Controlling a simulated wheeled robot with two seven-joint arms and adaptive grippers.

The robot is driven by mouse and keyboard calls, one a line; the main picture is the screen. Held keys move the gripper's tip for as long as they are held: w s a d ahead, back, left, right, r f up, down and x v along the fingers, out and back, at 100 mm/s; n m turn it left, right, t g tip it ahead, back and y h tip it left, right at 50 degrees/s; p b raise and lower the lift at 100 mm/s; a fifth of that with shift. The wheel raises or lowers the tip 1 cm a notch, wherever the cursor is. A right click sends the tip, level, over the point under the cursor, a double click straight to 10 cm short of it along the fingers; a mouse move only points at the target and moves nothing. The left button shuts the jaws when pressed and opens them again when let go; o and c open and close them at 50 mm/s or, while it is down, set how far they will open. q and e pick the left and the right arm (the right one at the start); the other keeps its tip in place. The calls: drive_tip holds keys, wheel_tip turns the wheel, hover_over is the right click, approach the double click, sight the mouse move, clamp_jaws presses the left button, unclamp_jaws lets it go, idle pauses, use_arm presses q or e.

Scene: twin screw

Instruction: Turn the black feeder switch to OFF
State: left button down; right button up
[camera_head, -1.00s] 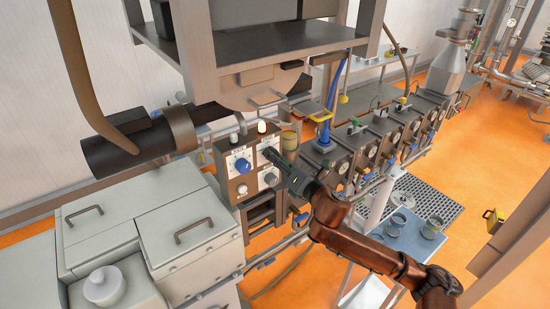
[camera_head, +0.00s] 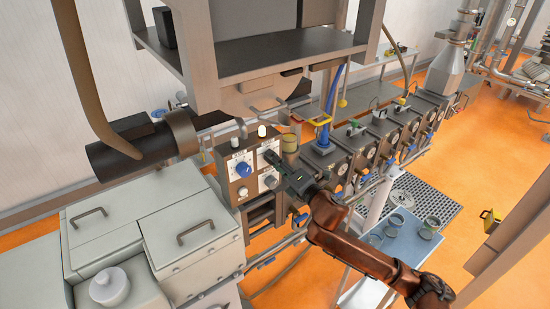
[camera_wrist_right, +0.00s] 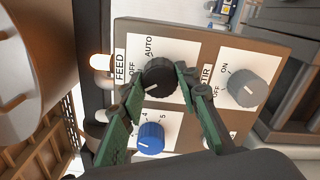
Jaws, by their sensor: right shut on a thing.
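The black feeder switch (camera_wrist_right: 158,76) is a round knob on the panel beside the FEED label, with OFF and AUTO printed near it. A short white mark on the knob points to the lower left in the right wrist view. My right gripper (camera_wrist_right: 163,88) is shut on the knob, one green finger on each side. My left gripper is not in view.
A grey knob marked ON and OFF (camera_wrist_right: 249,87) sits close beside my fingers. A metal frame (camera_head: 290,52) stands above.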

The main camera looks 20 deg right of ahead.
drive_tip(key=shift+m+p, duration=1.6)
drive_tip(key=shift+m, duration=1.7)
drive_tip(key=o, duration=1.2)
drive_tip(key=shift+c, duration=0.2)
drive_tip(key=v, duration=1.2)
